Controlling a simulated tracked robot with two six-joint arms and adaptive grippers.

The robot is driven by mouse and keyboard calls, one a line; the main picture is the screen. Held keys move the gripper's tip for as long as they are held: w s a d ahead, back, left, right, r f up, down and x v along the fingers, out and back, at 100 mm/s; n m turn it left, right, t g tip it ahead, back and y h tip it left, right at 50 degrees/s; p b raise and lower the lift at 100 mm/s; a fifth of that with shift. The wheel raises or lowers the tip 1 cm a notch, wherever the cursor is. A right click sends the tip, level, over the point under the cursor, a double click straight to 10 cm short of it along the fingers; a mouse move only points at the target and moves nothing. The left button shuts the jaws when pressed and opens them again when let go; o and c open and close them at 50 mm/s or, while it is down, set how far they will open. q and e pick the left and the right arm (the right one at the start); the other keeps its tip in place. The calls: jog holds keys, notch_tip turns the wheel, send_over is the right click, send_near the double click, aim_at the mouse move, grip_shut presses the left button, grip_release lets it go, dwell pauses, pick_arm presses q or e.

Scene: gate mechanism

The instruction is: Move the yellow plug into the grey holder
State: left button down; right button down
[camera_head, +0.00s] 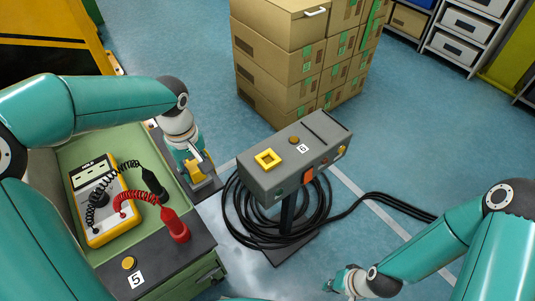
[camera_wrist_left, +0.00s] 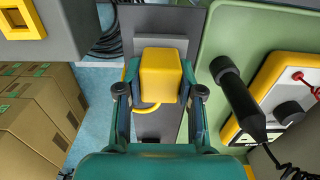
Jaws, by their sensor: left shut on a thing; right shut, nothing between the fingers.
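My left gripper (camera_head: 194,168) is shut on the yellow plug (camera_head: 197,173), at the right edge of the green cart. In the left wrist view the yellow plug (camera_wrist_left: 160,74) sits between the two fingers, with a yellow cord looping below it. A dark grey plate (camera_head: 206,189) is under and beside the plug; it also shows in the left wrist view (camera_wrist_left: 168,22). I cannot tell whether the plug touches it, or whether this plate is the grey holder. My right gripper (camera_head: 345,282) is shut and empty, low at the bottom right.
A grey box (camera_head: 310,140) marked 6, with a yellow square socket (camera_head: 268,159), stands right of the plug. Black cables (camera_head: 240,220) coil around its post. The green cart (camera_head: 75,150) holds a yellow meter (camera_head: 103,205) and a red probe (camera_head: 175,226). Cardboard boxes (camera_head: 280,60) stand behind.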

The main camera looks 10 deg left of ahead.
aim_at(193, 166)
pick_arm(q)
jog(key=shift+s+f, duration=0.1)
jog(key=shift+f, duration=0.05)
jog(key=c, duration=0.6)
grip_release()
jog(key=shift+c, duration=0.2)
notch_tip(193, 166, up, 12)
